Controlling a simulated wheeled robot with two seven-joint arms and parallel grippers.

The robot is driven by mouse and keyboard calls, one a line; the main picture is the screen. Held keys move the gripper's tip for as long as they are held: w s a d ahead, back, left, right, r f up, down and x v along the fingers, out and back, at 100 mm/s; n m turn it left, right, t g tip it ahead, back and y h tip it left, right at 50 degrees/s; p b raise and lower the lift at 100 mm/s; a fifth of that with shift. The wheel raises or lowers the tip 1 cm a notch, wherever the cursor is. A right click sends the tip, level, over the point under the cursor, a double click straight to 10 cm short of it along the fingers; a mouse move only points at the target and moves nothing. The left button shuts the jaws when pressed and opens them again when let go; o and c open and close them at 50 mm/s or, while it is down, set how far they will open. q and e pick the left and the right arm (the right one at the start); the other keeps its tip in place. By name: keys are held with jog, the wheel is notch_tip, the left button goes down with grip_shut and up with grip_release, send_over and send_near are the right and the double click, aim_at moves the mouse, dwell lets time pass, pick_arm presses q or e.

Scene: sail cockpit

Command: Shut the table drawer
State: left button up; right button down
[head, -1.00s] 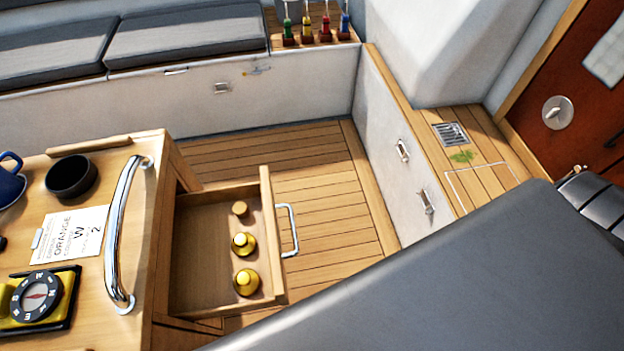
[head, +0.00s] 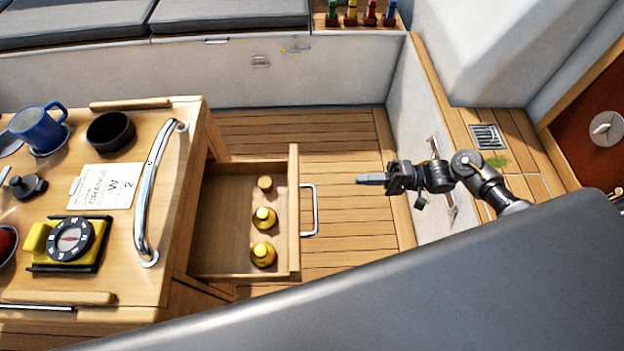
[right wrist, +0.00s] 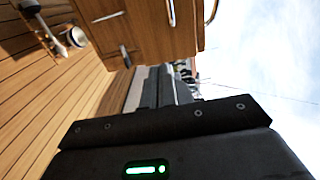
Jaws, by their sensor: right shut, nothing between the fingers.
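The table drawer (head: 294,225) stands pulled out from the right side of the wooden table (head: 110,270) in the head view. Its silver bar handle (head: 315,210) faces right. Inside lie two yellow bottle-like things (head: 263,254) and a small round wooden piece (head: 265,183). My right gripper (head: 366,179) is shut and empty, to the right of the handle, apart from it, pointing left. My left gripper is out of view.
A blue mug (head: 38,130), a black bowl (head: 111,132), a card (head: 108,187) and a compass (head: 70,238) are on the tabletop, with a chrome rail (head: 149,200) along its edge. A large grey surface (head: 420,280) fills the lower right. Floor shows right of the drawer.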

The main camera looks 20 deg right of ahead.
jog(key=p+x, duration=0.3)
jog(key=x, duration=1.1)
